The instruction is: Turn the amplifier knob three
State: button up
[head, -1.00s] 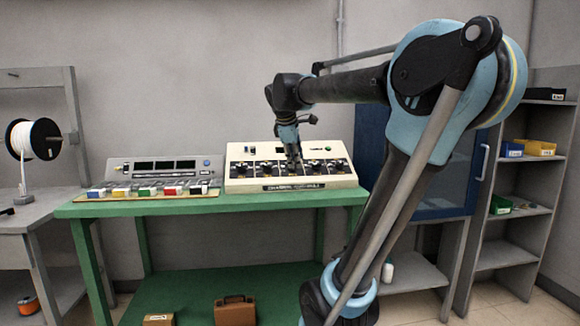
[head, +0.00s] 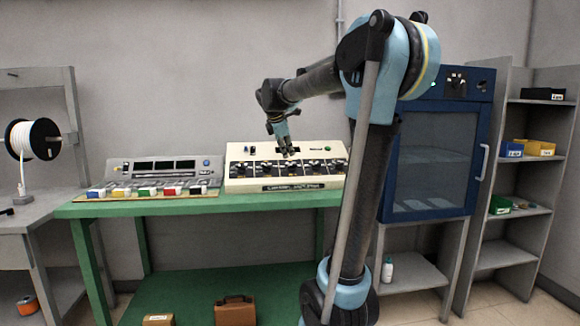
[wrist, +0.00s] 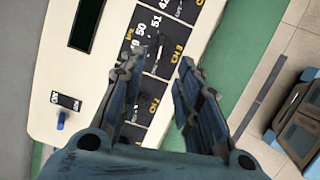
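A cream console (head: 240,182) with a row of several dark knob panels (head: 262,171) stands on the green table. It fills much of the wrist view (wrist: 75,95), where a dark panel (wrist: 160,55) with white numbers shows between and beyond my fingers. My gripper (head: 289,152) is above the middle of the panel row. In the wrist view its two fingers (wrist: 163,62) are spread apart with nothing between them. I cannot tell which panel is number three, and the fingers hide parts of the row.
The green table (head: 215,204) also holds a grey console (head: 165,167) with coloured blocks in front, left of the cream one. A blue cabinet (head: 393,165) stands to the right, beside a grey shelf (head: 510,180). A wire spool (head: 42,138) is at far left.

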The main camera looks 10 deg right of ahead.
aim_at(291, 165)
jog(key=x, duration=0.9)
grip_shut()
